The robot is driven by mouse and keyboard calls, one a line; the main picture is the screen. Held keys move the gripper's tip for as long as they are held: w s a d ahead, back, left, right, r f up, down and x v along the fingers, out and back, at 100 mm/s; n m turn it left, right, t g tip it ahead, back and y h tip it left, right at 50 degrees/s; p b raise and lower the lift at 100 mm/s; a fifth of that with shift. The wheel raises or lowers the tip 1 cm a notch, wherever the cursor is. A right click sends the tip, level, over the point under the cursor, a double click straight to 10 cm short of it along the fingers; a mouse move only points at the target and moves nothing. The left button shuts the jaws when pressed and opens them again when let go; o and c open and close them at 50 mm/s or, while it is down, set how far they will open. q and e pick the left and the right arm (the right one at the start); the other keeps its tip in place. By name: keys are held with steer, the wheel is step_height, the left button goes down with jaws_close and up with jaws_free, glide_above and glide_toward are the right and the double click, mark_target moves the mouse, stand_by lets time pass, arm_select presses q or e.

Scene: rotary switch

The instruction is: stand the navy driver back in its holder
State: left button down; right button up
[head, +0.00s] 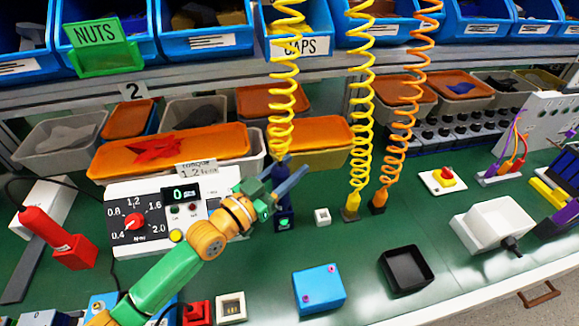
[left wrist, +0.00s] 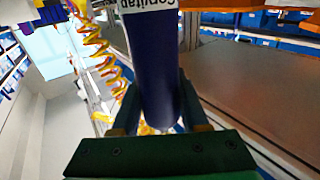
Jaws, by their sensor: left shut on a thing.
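The navy driver (head: 281,172) is upright below a yellow coiled cord in the head view. My left gripper (head: 288,184) is shut on it. In the left wrist view the navy driver (left wrist: 152,65) is a thick dark cylinder with a white lettered label, between the two fingers of my left gripper (left wrist: 158,112). My right gripper is not in view.
A white torque controller (head: 150,215) with a dial stands left of the gripper. A red tool in a red block (head: 72,250) is further left. A small white block (head: 322,216), a blue box (head: 318,288) and a black tray (head: 407,268) lie to the right. Two more coiled cords (head: 362,100) hang nearby.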

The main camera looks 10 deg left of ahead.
mark_target(275, 184)
arm_select(q)
steer(key=shift+f, duration=0.2)
stand_by(0.5)
steer(key=shift+c, duration=1.7)
jaws_free()
steer(key=shift+s+a+f, duration=0.15)
steer(key=shift+s, duration=0.1)
steer(key=b+v, duration=0.1)
steer(key=v, duration=0.5)
steer(key=shift+s+a, duration=0.15)
steer(key=shift+s, duration=0.15)
